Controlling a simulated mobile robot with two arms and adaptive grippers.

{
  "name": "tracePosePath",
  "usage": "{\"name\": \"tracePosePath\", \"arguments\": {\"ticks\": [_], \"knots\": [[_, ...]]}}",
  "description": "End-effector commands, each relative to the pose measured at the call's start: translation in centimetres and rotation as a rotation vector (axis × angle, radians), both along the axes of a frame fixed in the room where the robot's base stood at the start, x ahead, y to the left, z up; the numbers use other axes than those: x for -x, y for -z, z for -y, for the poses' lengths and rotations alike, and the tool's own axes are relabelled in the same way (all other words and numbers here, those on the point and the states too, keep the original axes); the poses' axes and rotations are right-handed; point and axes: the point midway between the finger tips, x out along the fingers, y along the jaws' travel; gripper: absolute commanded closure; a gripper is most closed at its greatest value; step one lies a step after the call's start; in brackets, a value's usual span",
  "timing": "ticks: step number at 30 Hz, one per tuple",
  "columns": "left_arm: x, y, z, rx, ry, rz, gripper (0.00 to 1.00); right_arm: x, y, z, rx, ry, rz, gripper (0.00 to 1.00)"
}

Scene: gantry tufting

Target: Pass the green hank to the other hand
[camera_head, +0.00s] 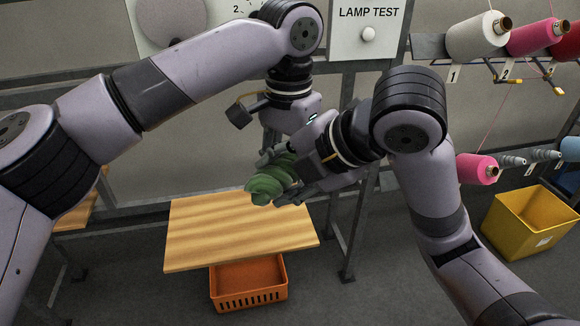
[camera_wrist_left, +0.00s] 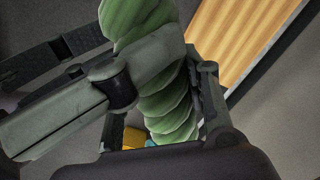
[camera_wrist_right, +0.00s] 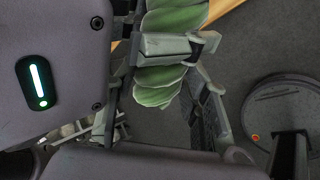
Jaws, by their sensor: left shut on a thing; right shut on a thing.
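The green hank (camera_head: 268,184) is a twisted bundle held in the air above the wooden board, between my two grippers. My left gripper (camera_head: 276,158) comes down on it from above and is shut on it. My right gripper (camera_head: 296,190) reaches in from the right and is shut on it too. In the left wrist view the hank (camera_wrist_left: 165,105) runs between the fingers and past them at top and bottom. In the right wrist view the hank (camera_wrist_right: 160,85) passes between the fingers, with the other gripper close by. The fingers hide part of the hank.
A wooden board (camera_head: 235,232) lies below the grippers, with an orange crate (camera_head: 249,284) under it. A yellow bin (camera_head: 527,222) stands at the right. A rack holds a white cone (camera_head: 476,38) and pink cones (camera_head: 535,38). A LAMP TEST panel (camera_head: 367,30) is behind.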

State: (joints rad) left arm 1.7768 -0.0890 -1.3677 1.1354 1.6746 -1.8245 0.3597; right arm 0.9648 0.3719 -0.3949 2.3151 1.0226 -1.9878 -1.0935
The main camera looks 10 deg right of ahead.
Motion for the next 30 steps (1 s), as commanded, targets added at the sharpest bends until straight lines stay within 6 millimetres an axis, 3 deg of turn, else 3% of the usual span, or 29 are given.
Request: {"name": "tracePosePath", "arguments": {"ticks": [7,8,17,30], "knots": [[0.51,-0.01,0.40,0.004,0.014,-0.008,0.88,-0.13,-0.12,-0.07,-0.004,-0.001,0.004,0.88],[0.53,-0.03,0.41,0.005,0.015,-0.009,0.88,-0.14,-0.13,-0.08,-0.004,-0.001,0.004,0.56],[0.41,-0.02,0.33,0.004,0.011,-0.006,0.89,-0.10,-0.10,-0.07,-0.004,-0.001,0.003,0.36],[0.26,-0.03,0.21,0.002,0.007,-0.005,0.89,0.33,-0.84,0.42,-0.002,0.001,0.008,0.35]]}}
